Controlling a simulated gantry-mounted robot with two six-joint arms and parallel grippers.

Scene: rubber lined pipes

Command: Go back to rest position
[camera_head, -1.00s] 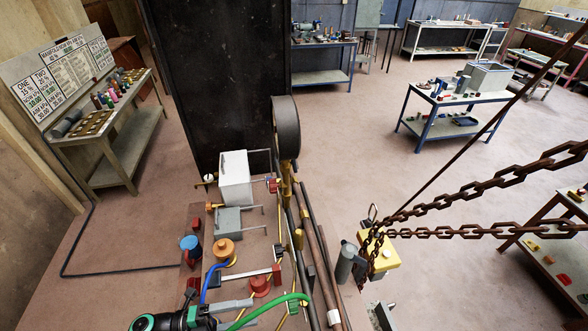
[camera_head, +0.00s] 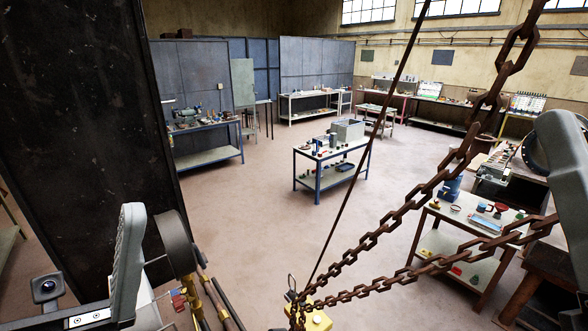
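Grey parts of my arms show at the lower left (camera_head: 128,262) and at the right edge (camera_head: 566,175). I cannot make out fingertips of either gripper, so neither gripper is in view. The left-hand part stands in front of the dark panel (camera_head: 85,130), close to the dark round wheel (camera_head: 176,243) in the picture. Whether they touch cannot be told. Much of the pipe work below is hidden or out of frame.
Rusty chains (camera_head: 400,220) cross the right half, running down to a yellow block (camera_head: 316,320) at the bottom. Pipes (camera_head: 216,305) show beside the wheel. A blue-framed table (camera_head: 332,160) and a table with small items (camera_head: 462,222) stand beyond. The floor between is clear.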

